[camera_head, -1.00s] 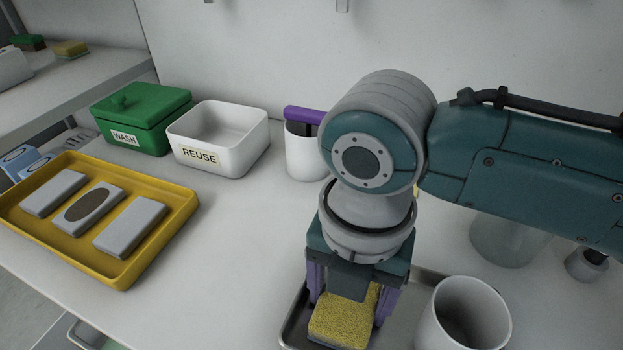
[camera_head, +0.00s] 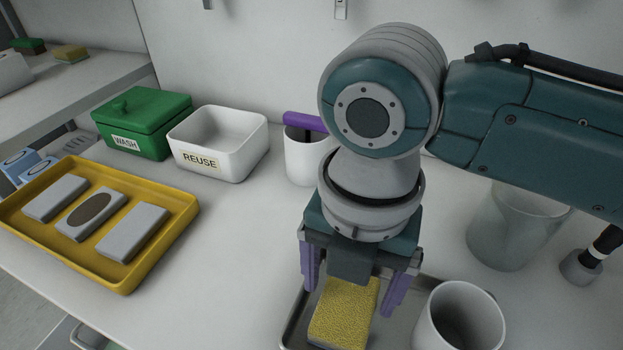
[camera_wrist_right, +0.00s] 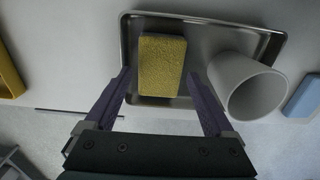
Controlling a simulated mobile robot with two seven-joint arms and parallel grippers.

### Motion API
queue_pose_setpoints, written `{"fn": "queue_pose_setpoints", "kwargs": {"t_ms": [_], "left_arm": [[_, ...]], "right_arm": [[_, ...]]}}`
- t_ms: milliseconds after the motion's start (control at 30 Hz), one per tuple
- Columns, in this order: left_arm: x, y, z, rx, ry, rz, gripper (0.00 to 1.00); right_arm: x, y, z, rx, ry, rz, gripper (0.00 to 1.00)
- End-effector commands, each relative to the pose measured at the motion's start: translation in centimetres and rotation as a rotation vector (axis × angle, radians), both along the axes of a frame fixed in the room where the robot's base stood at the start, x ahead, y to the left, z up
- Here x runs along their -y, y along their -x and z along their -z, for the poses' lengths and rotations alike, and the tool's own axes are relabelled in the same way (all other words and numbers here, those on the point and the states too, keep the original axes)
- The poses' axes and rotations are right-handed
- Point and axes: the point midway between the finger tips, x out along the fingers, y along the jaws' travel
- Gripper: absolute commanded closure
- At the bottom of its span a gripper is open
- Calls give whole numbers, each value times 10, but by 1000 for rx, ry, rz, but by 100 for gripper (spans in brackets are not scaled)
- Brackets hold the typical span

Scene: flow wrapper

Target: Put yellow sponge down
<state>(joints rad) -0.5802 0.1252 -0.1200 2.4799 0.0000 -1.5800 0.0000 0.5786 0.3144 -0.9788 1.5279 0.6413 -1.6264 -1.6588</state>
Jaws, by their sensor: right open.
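The yellow sponge (camera_head: 344,312) lies in the shallow grey metal tray (camera_head: 292,326) at the front of the counter. In the right wrist view the sponge (camera_wrist_right: 162,66) lies in the left part of the tray (camera_wrist_right: 205,27). My right gripper (camera_head: 350,298) is open above the tray, with one purple finger on each side of the sponge. The right wrist view shows gaps between the sponge and both fingers (camera_wrist_right: 156,84). My left gripper is not in view.
A white cup (camera_head: 460,318) stands at the tray's right side, close to my right gripper. A glass jar (camera_head: 512,228) stands behind it. A white REUSE bin (camera_head: 218,158), green WASH box (camera_head: 143,138) and yellow tray (camera_head: 125,278) are left.

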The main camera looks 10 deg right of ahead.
Motion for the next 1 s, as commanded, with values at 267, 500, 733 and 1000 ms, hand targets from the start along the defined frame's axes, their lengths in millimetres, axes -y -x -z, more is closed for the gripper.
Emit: {"fn": "queue_pose_setpoints", "kwargs": {"t_ms": [267,500,733,1000], "left_arm": [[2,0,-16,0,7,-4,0],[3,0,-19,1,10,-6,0],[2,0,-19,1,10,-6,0],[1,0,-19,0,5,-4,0]], "right_arm": [[0,-1,-64,3,-1,0,12],[0,0,-84,0,0,1,12],[-13,13,-78,2,-63,121,12],[-29,58,-63,-18,-346,1065,12]]}}
